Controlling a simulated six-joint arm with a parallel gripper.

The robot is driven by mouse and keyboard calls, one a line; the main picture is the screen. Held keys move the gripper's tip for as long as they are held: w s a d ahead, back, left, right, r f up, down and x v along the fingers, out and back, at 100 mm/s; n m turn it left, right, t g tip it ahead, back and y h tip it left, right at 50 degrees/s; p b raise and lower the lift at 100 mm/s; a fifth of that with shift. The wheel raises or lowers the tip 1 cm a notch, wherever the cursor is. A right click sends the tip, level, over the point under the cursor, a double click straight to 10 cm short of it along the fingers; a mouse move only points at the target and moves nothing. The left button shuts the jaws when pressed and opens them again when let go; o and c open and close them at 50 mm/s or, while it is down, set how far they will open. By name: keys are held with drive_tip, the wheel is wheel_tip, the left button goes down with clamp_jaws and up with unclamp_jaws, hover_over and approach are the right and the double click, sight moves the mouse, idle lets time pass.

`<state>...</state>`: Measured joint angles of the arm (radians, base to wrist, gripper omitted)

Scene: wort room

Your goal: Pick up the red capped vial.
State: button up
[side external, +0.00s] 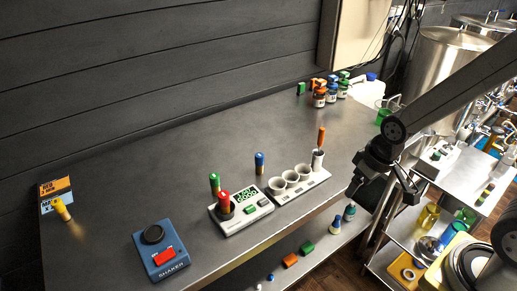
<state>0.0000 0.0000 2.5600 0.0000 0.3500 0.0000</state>
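The red capped vial (224,199) stands upright in a dark round holder on the white scale (238,224) with a green display. My gripper (381,193) hangs past the right edge of the table, well to the right of the vial. Its two fingers look spread apart with nothing between them. A green capped vial (214,182) stands just behind the red one. A blue capped vial (259,162) stands further back to the right.
Right of the scale is a rack of white cups (289,180) with an orange capped vial (321,137) at its end. A blue shaker (161,252) sits at the front left. A yellow capped vial (61,209) leans by a label box (56,190). Small jars (320,97) stand at the back right.

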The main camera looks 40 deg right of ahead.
drive_tip(key=n+t+y, duration=0.6)
drive_tip(key=t+y, duration=0.1)
drive_tip(key=t, duration=0.1)
approach(228, 198)
drive_tip(key=w+f, duration=0.1)
drive_tip(key=w, duration=0.1)
drive_tip(key=w+a+f, duration=0.1)
drive_tip(key=w, duration=0.1)
drive_tip(key=shift+a+f, duration=0.1)
drive_tip(key=shift+f, duration=0.3)
drive_tip(key=shift+a+n+t+y, duration=0.3)
drive_tip(key=shift+a+n, duration=0.1)
drive_tip(key=shift+a, duration=0.2)
drive_tip(key=shift+w, duration=0.1)
drive_tip(key=shift+x, duration=1.15)
drive_tip(key=shift+w+a, duration=0.1)
drive_tip(key=shift+w, duration=0.05)
